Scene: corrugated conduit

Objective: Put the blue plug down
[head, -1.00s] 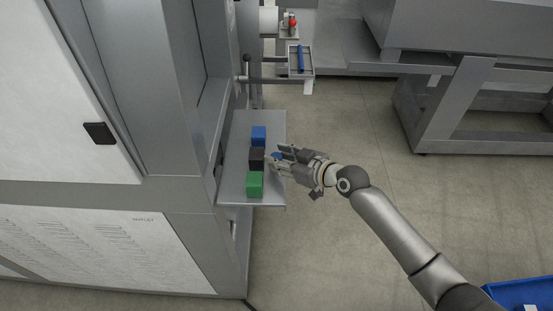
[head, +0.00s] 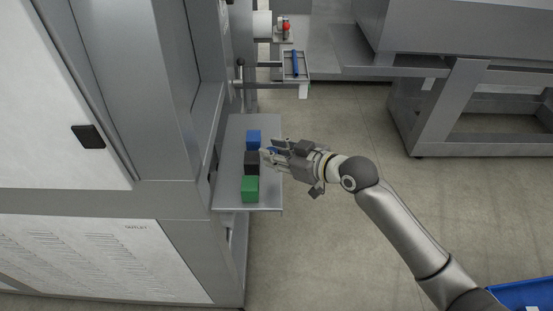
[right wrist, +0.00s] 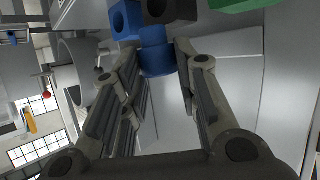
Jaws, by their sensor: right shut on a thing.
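My right gripper (head: 267,155) is over the right edge of a grey shelf (head: 232,192), beside the blocks on it. It is shut on the blue plug (right wrist: 156,55), a short blue cylinder that shows between the fingertips in the right wrist view. In the head view only a small blue bit of the plug (head: 273,150) shows by the fingers. The plug's far end is close to the blue and black blocks; I cannot tell whether it touches them. My left gripper is not in view.
A blue block (head: 253,137), a black block (head: 251,158) and a green block (head: 250,189) stand in a row on the shelf. The blue and black blocks show round holes in the right wrist view. A small tray (head: 305,75) with a blue bar is farther back.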

